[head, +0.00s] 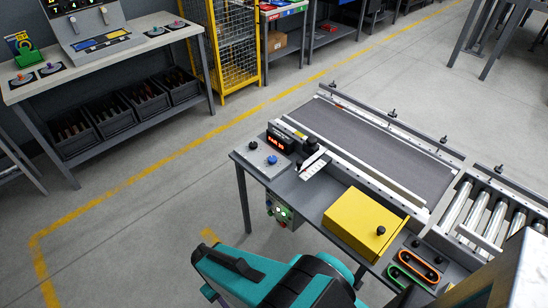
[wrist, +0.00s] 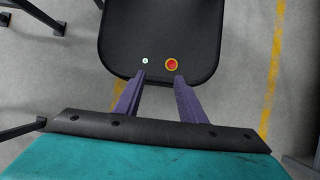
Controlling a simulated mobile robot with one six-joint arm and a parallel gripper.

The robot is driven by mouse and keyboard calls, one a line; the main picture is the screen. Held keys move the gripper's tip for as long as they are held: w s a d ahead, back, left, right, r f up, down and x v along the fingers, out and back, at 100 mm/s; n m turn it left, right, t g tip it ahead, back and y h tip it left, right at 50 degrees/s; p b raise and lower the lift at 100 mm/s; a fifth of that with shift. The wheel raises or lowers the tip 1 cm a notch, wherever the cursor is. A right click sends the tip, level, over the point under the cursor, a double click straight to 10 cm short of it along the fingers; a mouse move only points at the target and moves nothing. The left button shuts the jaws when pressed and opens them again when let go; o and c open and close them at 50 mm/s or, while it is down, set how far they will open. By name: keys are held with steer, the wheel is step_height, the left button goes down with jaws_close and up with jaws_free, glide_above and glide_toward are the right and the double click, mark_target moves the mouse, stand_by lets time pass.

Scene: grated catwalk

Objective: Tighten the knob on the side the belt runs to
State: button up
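The grey conveyor belt (head: 375,140) lies on a bench between side rails; its running direction cannot be told. A large black knob (head: 311,144) stands by a white scale plate (head: 314,165) at the belt's near left end. Another black knob (head: 381,230) sits on a yellow cover (head: 362,222). Small black knobs stand along the far rail, one here (head: 392,114). My gripper (wrist: 160,78) shows two purple fingers apart, with nothing held between them. It is away from the bench knobs, none of which appear in the wrist view.
A control box (head: 262,158) with a red display (head: 281,140) stands at the bench's left. Orange (head: 420,264) and green (head: 408,279) loops lie front right, beside metal rollers (head: 475,213). A workbench (head: 100,62) and yellow cage (head: 232,45) stand behind. Floor left of the bench is clear.

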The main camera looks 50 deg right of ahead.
steer(key=shift+o, duration=1.2)
steer(key=shift+w, duration=0.1)
steer(key=w+d+r+t+y+b, duration=0.1)
steer(key=w+d+r, duration=0.1)
steer(key=w+d, duration=0.35)
steer(key=w+d+r+t+y+b, duration=0.1)
steer(key=w+d+r, duration=0.15)
steer(key=w, duration=0.55)
steer(key=n+t+b, duration=0.4)
steer(key=t+b, duration=0.2)
steer(key=t, duration=0.2)
glide_toward(273, 158)
steer(key=a+v, duration=0.1)
steer(key=v, duration=0.5)
steer(key=shift+w+r+h, duration=0.1)
steer(key=shift+r+h, duration=0.15)
steer(key=shift+h, duration=0.05)
steer(key=shift+f, duration=0.2)
steer(key=shift+p+x, duration=1.2)
steer(key=shift+x, duration=5.55)
